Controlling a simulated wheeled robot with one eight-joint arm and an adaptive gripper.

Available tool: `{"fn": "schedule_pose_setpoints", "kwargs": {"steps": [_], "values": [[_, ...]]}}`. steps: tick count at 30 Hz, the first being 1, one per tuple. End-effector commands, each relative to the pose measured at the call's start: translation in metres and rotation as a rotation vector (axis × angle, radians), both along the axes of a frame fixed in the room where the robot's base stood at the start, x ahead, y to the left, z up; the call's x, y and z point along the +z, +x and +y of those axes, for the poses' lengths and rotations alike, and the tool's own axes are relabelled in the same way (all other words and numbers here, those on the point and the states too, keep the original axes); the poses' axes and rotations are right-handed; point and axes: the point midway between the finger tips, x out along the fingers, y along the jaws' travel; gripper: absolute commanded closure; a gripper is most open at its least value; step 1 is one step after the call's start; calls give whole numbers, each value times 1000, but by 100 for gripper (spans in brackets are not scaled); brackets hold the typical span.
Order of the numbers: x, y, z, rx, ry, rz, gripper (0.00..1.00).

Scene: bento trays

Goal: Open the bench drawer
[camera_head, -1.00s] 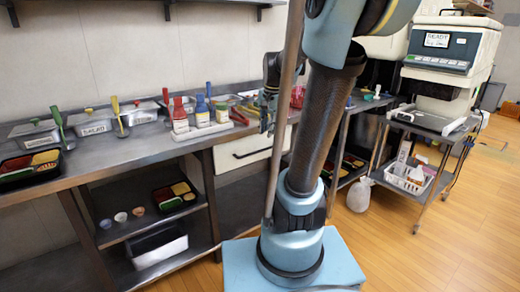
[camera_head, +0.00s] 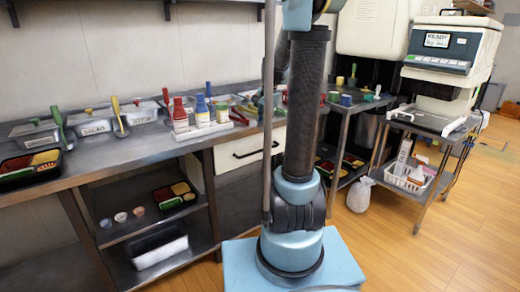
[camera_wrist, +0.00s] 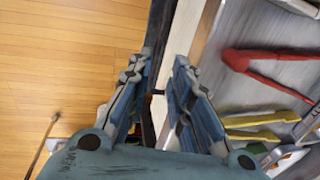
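The bench drawer (camera_head: 237,153) has a cream front with a dark bar handle (camera_head: 249,151). In the head view its front sits flush under the bench edge and looks closed; my arm hides its right end. In the wrist view a narrow cream strip (camera_wrist: 188,35), apparently the drawer front, runs upward beyond the fingers. My gripper (camera_wrist: 160,68) is open, its two fingers apart, near this strip. A small dark piece shows between the fingers, perhaps part of the handle; I cannot tell whether they touch it. In the head view my arm mostly hides the gripper.
Red tongs (camera_wrist: 238,58) and yellow-handled tongs (camera_wrist: 250,127) lie on the grey surface right of the strip. The metal bench (camera_head: 110,165) carries tubs and bottles (camera_head: 180,112). Open wooden floor (camera_wrist: 60,60) lies left of the strip. A wheeled cart (camera_head: 425,190) stands at the right.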

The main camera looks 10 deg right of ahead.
Motion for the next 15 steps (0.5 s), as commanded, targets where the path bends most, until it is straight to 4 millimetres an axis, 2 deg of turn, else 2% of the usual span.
{"fn": "schedule_pose_setpoints", "kwargs": {"steps": [15], "values": [[-77, 14, 7, 0, 0, 0, 80]]}}
